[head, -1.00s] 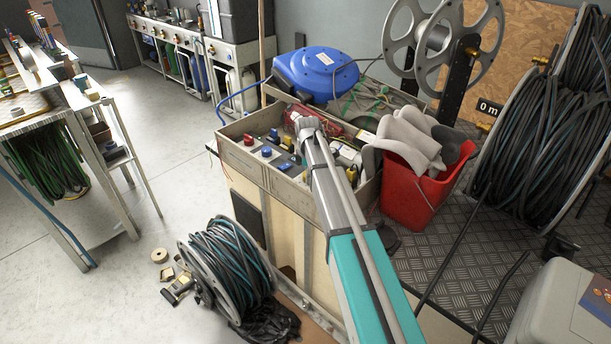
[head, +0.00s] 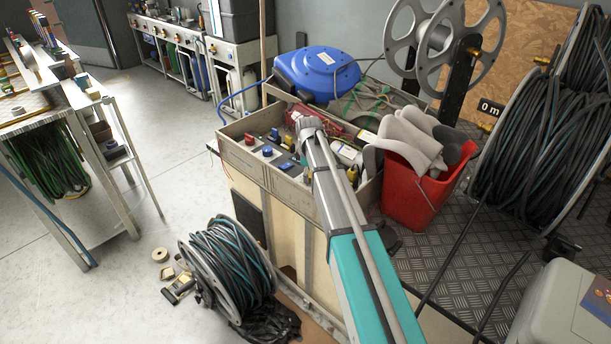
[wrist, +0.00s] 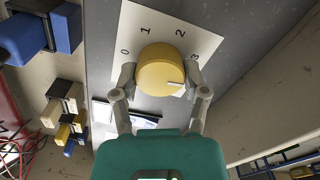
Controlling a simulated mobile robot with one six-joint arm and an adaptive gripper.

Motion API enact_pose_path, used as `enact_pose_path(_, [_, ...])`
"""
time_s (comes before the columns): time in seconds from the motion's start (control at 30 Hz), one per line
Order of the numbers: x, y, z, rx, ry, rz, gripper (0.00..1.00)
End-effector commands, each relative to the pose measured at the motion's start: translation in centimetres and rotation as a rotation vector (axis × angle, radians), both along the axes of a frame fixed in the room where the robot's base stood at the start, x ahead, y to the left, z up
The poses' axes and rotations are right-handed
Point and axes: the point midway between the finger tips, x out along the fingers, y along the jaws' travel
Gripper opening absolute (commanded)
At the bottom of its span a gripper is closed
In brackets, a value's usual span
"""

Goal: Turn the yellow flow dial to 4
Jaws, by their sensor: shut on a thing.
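The yellow flow dial (wrist: 160,70) is a round knob on a white scale plate (wrist: 130,32) in the wrist view. The numbers 0, 1, 2 and 3 show around it; I see no 4. A pale mark on the dial's lower right points right, a little below the 3. My gripper (wrist: 160,83) is shut on the dial, one finger on each side. In the head view, my arm reaches over the beige box (head: 262,178), and the dial is hidden there.
Red (head: 249,139) and blue (head: 267,152) knobs stand on the box left of my arm. A blue hose reel (head: 318,74) is behind. A cable drum (head: 228,268) lies on the floor below.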

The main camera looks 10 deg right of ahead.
Motion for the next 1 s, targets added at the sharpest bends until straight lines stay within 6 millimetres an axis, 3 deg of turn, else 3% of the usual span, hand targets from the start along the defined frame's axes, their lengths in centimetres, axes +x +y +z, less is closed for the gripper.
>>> enact_pose_path(0.5, [-0.44, -0.27, 0.0, -0.007, 0.007, -0.403, 0.1])
enact_pose_path(1.0, [-0.44, -0.2, 0.0, -0.006, 0.007, -0.486, 0.1])
